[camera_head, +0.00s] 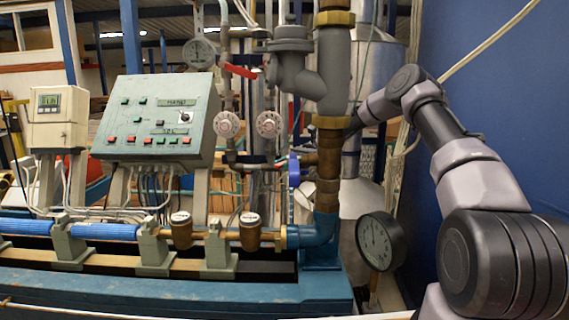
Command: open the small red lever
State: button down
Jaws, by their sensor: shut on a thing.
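A small red lever (284,160) shows at the low valve piping, left of the thick vertical pipe and close to a blue round part. It is small in the picture, and I cannot tell its exact angle. A longer red lever (241,71) sits higher up, beside the upper gauge, and slants slightly down to the right. My arm comes in from the right, and its far end goes behind the vertical pipe. My gripper is hidden there, so its fingers and any contact with a lever do not show.
The thick vertical pipe (332,75) stands in front of my arm's end. A round gauge (380,241) stands at lower right. Two round dials (228,124) sit left of the pipe. A control box (155,120) stands at left. A blue wall (490,75) is at right.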

jog(key=shift+d+n+g+h, duration=0.15)
jog(key=shift+n+g+h, duration=0.35)
jog(key=shift+h, duration=0.2)
jog(key=c, duration=0.7)
grip_release()
jog(key=shift+v, duration=5.4)
